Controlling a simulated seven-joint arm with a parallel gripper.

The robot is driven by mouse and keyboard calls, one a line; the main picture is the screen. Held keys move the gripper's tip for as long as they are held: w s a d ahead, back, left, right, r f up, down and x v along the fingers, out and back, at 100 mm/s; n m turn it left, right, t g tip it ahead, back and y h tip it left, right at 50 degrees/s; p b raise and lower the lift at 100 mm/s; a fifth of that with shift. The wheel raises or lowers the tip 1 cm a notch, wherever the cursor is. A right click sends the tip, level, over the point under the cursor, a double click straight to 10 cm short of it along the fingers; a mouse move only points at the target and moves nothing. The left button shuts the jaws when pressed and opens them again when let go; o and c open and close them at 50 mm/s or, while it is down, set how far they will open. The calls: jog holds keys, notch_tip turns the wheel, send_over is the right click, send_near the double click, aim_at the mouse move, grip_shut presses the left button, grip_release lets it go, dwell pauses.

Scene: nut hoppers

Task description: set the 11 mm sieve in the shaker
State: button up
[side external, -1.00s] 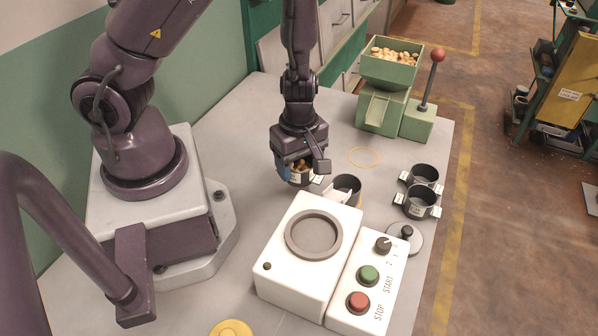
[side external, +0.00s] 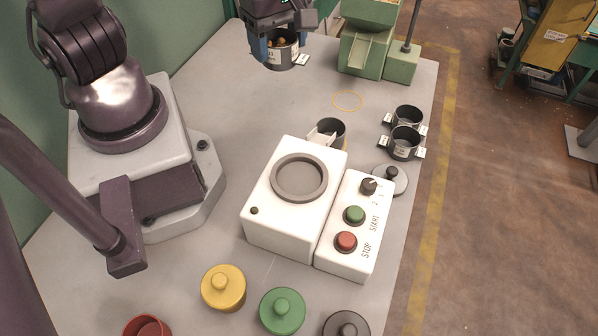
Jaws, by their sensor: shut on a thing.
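My gripper (side external: 280,30), at the top edge of the side view, is shut on a dark round cup (side external: 284,60) with nuts in it and a white side tab. The cup hangs upright above the table, behind the shaker. The shaker (side external: 260,210) is a white box with an empty grey round seat (side external: 299,177) on top. Two dark sieve-like cups with white tabs, a rear one (side external: 408,115) and a front one (side external: 404,145), stand to its right. Their size marks are too small to read, so I cannot tell which is the 11 mm sieve.
A dark cup (side external: 332,131) with a white piece stands close behind the shaker. A control panel (side external: 352,225) adjoins the shaker. A green hopper (side external: 365,50) stands at the back right. Yellow (side external: 223,288), green (side external: 282,311) and dark (side external: 346,328) lids lie in front. A yellow ring (side external: 347,100) marks clear table.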

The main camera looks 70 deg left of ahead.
notch_tip(320, 180, up, 4)
jog(key=shift+f, duration=0.2)
jog(key=d+r+m, duration=0.1)
jog(key=d+m, duration=0.5)
jog(key=d, duration=0.2)
jog(key=m, duration=0.7)
send_over(300, 178)
notch_tip(300, 178, down, 13)
jog(key=shift+f, duration=0.2)
jog(key=shift+f, duration=0.15)
jog(key=o, duration=1)
jog(key=shift+o, duration=0.2)
